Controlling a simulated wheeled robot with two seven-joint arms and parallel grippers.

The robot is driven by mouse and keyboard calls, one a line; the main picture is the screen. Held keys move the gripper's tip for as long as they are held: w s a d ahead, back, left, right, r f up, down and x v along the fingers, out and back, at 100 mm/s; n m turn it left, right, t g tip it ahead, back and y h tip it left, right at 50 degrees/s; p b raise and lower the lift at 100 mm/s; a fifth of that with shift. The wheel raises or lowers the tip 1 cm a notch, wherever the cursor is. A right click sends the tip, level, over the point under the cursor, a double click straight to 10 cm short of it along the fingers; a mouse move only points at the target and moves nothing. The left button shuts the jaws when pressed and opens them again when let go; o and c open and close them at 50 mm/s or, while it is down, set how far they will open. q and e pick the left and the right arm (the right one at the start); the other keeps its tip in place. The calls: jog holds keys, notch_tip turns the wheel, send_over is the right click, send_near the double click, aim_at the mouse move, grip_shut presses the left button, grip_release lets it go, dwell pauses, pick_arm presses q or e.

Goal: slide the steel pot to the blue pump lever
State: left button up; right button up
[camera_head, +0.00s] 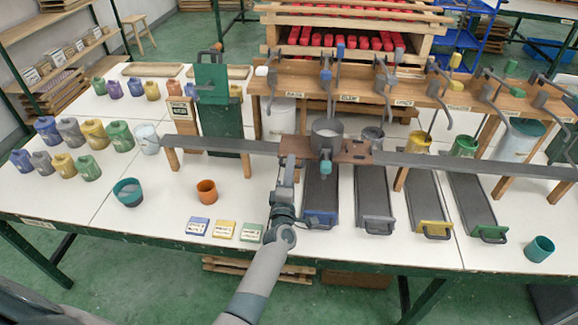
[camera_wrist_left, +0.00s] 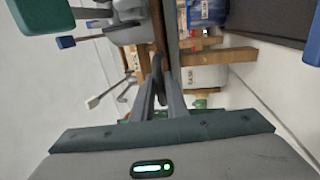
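The steel pot (camera_head: 327,132) is a round grey pot standing upright on a brown carriage (camera_head: 356,152) on the long grey rail (camera_head: 225,145). It stands below the blue-tipped pump lever (camera_head: 326,75), roughly in line with it in the head view. A blue-tipped lever also shows at upper left in the left wrist view (camera_wrist_left: 66,42). My left gripper (camera_head: 290,162) is at the carriage's left end. In the left wrist view its fingers (camera_wrist_left: 160,82) are close together around a thin dark handle, partly hidden between them. My right gripper is out of view.
More pump levers line the wooden rack (camera_head: 440,95). Blue, grey, yellow and green trays lie below the rail. The rail runs clear on the pot's left and right. A teal bowl (camera_head: 128,192), an orange cup (camera_head: 207,192) and small labelled blocks (camera_head: 224,230) stand in front.

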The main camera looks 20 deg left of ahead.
pick_arm(q)
jog(key=shift+o, duration=1.3)
jog(key=p+v, duration=0.1)
jog(key=v, duration=1.6)
jog(key=shift+s+f, duration=0.15)
jog(key=shift+d, duration=0.15)
